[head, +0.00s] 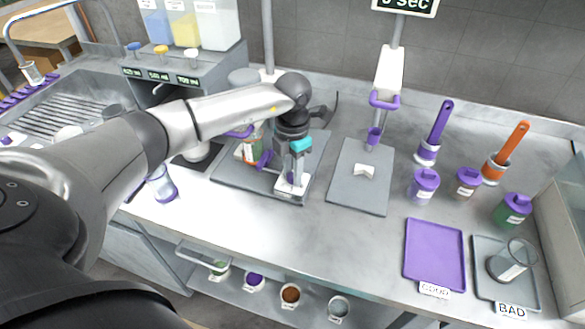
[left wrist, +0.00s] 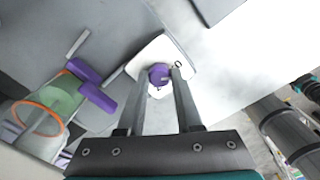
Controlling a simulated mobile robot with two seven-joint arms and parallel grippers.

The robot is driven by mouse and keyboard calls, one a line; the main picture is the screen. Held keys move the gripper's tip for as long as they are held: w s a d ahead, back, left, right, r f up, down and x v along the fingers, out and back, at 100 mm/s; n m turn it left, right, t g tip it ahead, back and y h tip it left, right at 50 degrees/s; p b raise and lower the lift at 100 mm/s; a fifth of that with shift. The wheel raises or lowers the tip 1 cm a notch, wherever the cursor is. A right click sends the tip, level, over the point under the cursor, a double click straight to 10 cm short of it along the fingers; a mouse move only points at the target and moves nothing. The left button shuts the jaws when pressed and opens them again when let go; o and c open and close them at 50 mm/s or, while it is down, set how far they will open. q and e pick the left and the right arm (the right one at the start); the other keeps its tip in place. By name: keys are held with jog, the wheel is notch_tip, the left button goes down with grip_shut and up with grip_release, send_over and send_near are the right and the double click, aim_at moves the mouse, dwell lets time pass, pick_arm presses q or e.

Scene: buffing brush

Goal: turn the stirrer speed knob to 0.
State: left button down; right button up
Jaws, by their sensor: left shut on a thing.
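The purple stirrer speed knob (left wrist: 160,76) sits on a white panel (left wrist: 150,52) in the left wrist view. My left gripper (left wrist: 164,70) points down at it, with one finger on each side, shut on the knob. In the head view my left gripper (head: 293,178) reaches down to the white panel (head: 283,188) at the front of the grey stirrer base (head: 228,172). There the knob is hidden by the fingers, and I cannot read its setting. My right gripper is not in view.
A jar with green contents (left wrist: 62,98) and a purple clamp (left wrist: 92,86) stand close to the left of the gripper. A grey plate (head: 350,192), a purple tray (head: 434,262) and purple and orange brushes stand to the right. The counter's front strip is mostly clear.

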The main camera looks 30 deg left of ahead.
pick_arm(q)
jog(key=shift+n+p, duration=0.45)
jog(key=shift+n, duration=1.25)
jog(key=c, duration=0.6)
grip_release()
jog(key=shift+r, duration=0.1)
notch_tip(320, 180, up, 15)
jog(key=shift+r, duration=0.1)
